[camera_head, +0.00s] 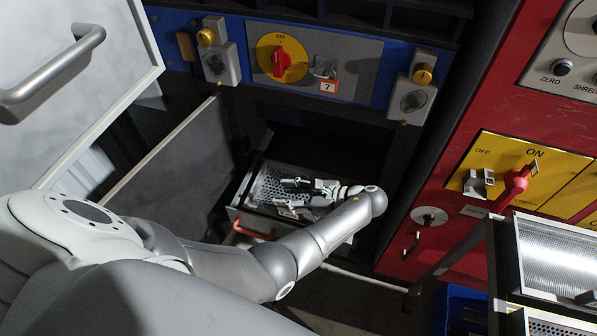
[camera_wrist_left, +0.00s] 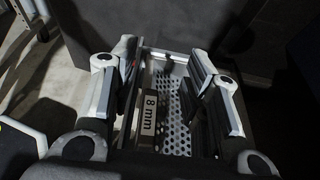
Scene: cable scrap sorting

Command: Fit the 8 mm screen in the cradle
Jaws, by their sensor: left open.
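The 8 mm screen is a grey perforated plate (camera_wrist_left: 178,125) with a dark label block reading "8 mm" (camera_wrist_left: 149,112) in the left wrist view. In the head view its perforated surface (camera_head: 268,185) lies inside a pale-rimmed metal frame (camera_head: 236,214) with a red handle, low in the machine's opening. This frame appears to be the cradle; I cannot tell whether the screen is seated. My left gripper (camera_head: 290,195) is over the screen, its fingers (camera_wrist_left: 163,75) apart on both sides of the label block. The arm hides the frame's near right part. My right gripper is out of view.
Above the opening, a blue panel (camera_head: 374,90) carries a red rotary switch (camera_head: 280,64) and two brass-knobbed latches. An open grey door (camera_head: 180,150) stands left. A red cabinet (camera_head: 455,120) and a rack with screens (camera_head: 552,255) stand right.

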